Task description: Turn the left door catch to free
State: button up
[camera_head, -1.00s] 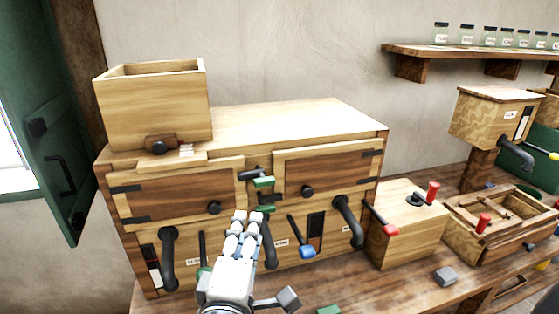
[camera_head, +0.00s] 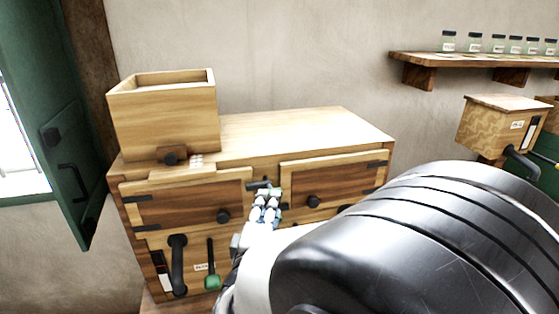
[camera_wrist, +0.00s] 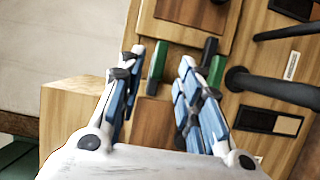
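The left door (camera_head: 180,205) is a dark wood panel with a black knob, closed on the cabinet front. The right door (camera_head: 345,181) is closed beside it. Between them, a black catch bar (camera_head: 258,184) shows just above my gripper (camera_head: 266,203), whose fingertips hide most of the catches. In the wrist view, my gripper (camera_wrist: 158,85) is open, its blue-and-white fingers apart. One green catch tab (camera_wrist: 157,67) stands between the fingers, nearer the left one. A second green tab (camera_wrist: 216,72) is beside the right finger. I cannot tell which tab belongs to the left door.
An open wooden hopper (camera_head: 165,115) stands on the cabinet top. A curved black handle (camera_head: 177,265) and a green-ended lever (camera_head: 212,280) are below the left door. My own arm covers the lower right. A green shutter (camera_head: 75,150) hangs at the left.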

jog(key=w, duration=0.4)
jog(key=w+b, duration=0.1)
jog(key=w, duration=0.1)
jog(key=shift+d, duration=0.35)
jog(key=shift+s, duration=0.1)
jog(key=shift+c, duration=0.3)
grip_shut()
